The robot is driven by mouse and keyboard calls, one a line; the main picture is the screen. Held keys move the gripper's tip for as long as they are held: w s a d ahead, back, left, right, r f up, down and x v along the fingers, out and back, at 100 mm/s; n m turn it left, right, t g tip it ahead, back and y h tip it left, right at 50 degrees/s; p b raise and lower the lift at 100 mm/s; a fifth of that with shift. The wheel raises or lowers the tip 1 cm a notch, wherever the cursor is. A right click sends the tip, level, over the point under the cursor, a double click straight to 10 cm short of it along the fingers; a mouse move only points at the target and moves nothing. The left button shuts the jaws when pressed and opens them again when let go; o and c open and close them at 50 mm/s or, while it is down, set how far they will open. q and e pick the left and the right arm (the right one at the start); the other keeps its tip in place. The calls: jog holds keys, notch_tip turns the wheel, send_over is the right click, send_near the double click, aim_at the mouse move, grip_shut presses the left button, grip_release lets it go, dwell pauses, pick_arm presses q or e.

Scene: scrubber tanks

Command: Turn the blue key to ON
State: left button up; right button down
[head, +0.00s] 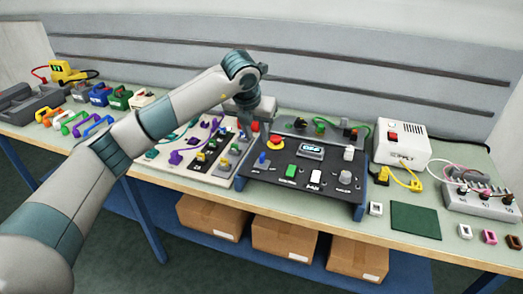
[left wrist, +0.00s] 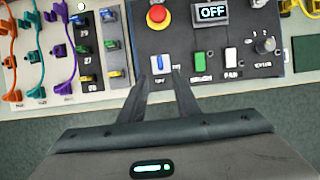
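The blue key (head: 263,160) stands at the left of a dark control panel (head: 325,174). In the left wrist view the blue key (left wrist: 160,63) lies just beyond and between my fingertips. The panel's display (left wrist: 212,12) reads OFF. My left gripper (left wrist: 161,76) is open, its two fingers apart and pointing toward the key, with nothing held. In the head view the left gripper (head: 247,128) hangs over the panel's upper left corner. Whether the fingers touch the key cannot be told. My right gripper is not in view.
A red button (left wrist: 156,16) on a yellow ring sits above the key. A green switch (left wrist: 199,62), a white switch (left wrist: 231,60) and a knob (left wrist: 265,46) are to its right. A pale board (head: 172,160) with cables and a dark strip stands left. A white supply box (head: 400,143) stands right.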

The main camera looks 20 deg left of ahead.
aim_at(262, 155)
pick_arm(q)
jog(key=p+x, duration=0.3)
jog(key=x, duration=0.6)
jog(key=shift+w+f, duration=0.2)
jog(key=shift+f, duration=0.1)
jog(key=shift+w+f, duration=0.2)
jog(key=shift+f, duration=0.45)
grip_shut()
